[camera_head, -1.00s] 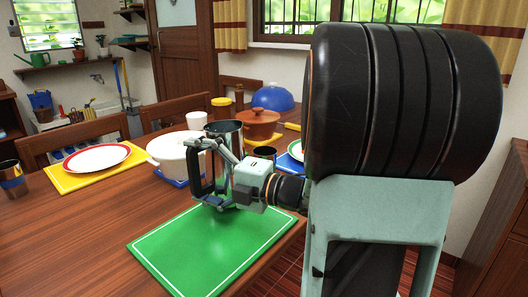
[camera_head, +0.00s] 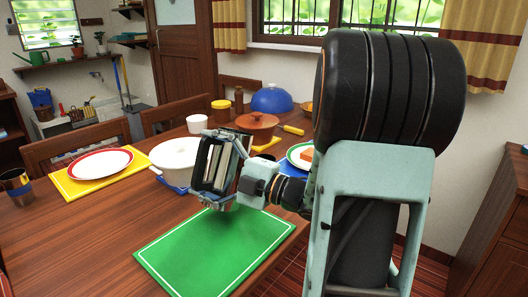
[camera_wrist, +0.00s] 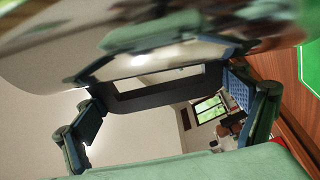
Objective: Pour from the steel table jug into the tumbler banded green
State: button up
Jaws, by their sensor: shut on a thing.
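The steel table jug (camera_head: 230,165) is held above the back edge of the green mat. It looks tilted, with its dark handle toward me. My gripper (camera_head: 224,185) is shut on the jug, around the handle side. In the wrist view, the jug's shiny body (camera_wrist: 150,55) fills the upper part, blurred, and the gripper's fingers (camera_wrist: 165,95) stand either side of the dark handle. I cannot make out a tumbler banded green; the jug and gripper hide what is behind them. The jug's contents and any stream cannot be seen.
A green mat (camera_head: 210,255) lies in front. A white pot (camera_head: 172,160) stands close left of the jug. A red-rimmed plate (camera_head: 100,163) and a blue-banded tumbler (camera_head: 16,187) are further left. A brown pot (camera_head: 257,125) and blue dome (camera_head: 271,99) stand behind.

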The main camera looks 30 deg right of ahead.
aim_at(223, 147)
jog(key=shift+w+d+r+m+t+p, duration=0.25)
jog(key=shift+d+r+m+p, duration=0.5)
jog(key=shift+p, duration=0.45)
jog(key=shift+w+d+r+m+t+p, duration=0.25)
jog(key=shift+d+r+m+p, duration=0.25)
jog(key=shift+m+p, duration=0.5)
jog(key=shift+d+f+m+p, duration=0.1)
jog(key=shift+d+m+p, duration=0.2)
jog(key=shift+m+p, duration=0.4)
jog(key=shift+w+d+m+t+h+p, duration=0.2)
jog(key=shift+d+m+t+h+p, duration=0.25)
jog(key=shift+m+p, duration=0.85)
jog(key=shift+w+d+r+m+t+h+p, duration=0.15)
jog(key=shift+d+m+t+p, duration=0.15)
jog(key=shift+p, duration=0.2)
jog(key=shift+s+d+r+m+t+h+p, duration=0.1)
jog(key=shift+d+m+p, duration=0.05)
jog(key=shift+m+p, duration=0.3)
dwell(1.7)
